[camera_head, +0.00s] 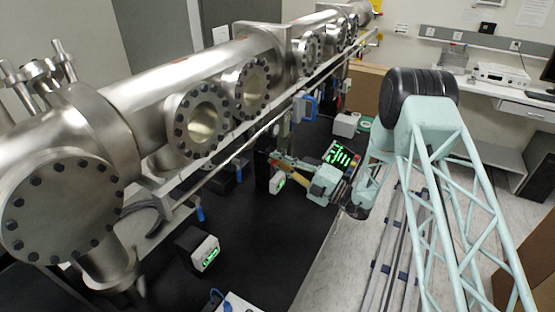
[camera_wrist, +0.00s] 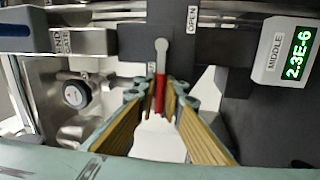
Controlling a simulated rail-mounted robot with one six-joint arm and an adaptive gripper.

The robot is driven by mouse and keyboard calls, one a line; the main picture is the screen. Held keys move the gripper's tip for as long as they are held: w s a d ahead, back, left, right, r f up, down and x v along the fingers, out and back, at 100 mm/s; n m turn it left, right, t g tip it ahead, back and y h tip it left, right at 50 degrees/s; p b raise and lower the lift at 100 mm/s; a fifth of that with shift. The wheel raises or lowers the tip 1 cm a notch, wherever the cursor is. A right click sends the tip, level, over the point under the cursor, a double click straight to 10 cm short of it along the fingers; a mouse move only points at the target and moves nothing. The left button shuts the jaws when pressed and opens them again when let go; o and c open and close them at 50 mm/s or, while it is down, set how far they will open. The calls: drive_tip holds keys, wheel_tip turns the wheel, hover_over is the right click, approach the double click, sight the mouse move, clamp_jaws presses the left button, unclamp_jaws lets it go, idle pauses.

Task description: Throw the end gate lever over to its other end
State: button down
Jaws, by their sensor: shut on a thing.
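The end gate lever (camera_wrist: 160,90) shows in the middle of the wrist view. It has a red shaft and a rounded grey tip, and stands in front of a dark grey block (camera_wrist: 178,50). My gripper (camera_wrist: 159,97) is around the red shaft, with one ribbed finger on each side, shut on it. The grey tip sticks out beyond the fingers. A label reading OPEN is on the block to the right of the tip.
A gauge display (camera_wrist: 283,52) marked MIDDLE reads 2.3E-6 at the right. The long steel vacuum tube (camera_head: 150,85) runs above my gripper. Another display box (camera_head: 200,250) stands on the black table (camera_head: 265,235).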

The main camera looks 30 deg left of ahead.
drive_tip(key=shift+w+r, duration=0.1)
drive_tip(key=shift+r, duration=0.45)
drive_tip(key=c, duration=2.8)
unclamp_jaws()
drive_tip(key=shift+f, duration=0.1)
drive_tip(key=shift+f, duration=0.1)
drive_tip(key=shift+d, duration=0.15)
drive_tip(key=d, duration=0.3)
drive_tip(key=d+f, duration=0.1)
drive_tip(key=d, duration=0.3)
drive_tip(key=d+f, duration=0.1)
drive_tip(key=d, duration=0.3)
drive_tip(key=shift+w+d+f, duration=0.1)
drive_tip(key=shift+d, duration=0.1)
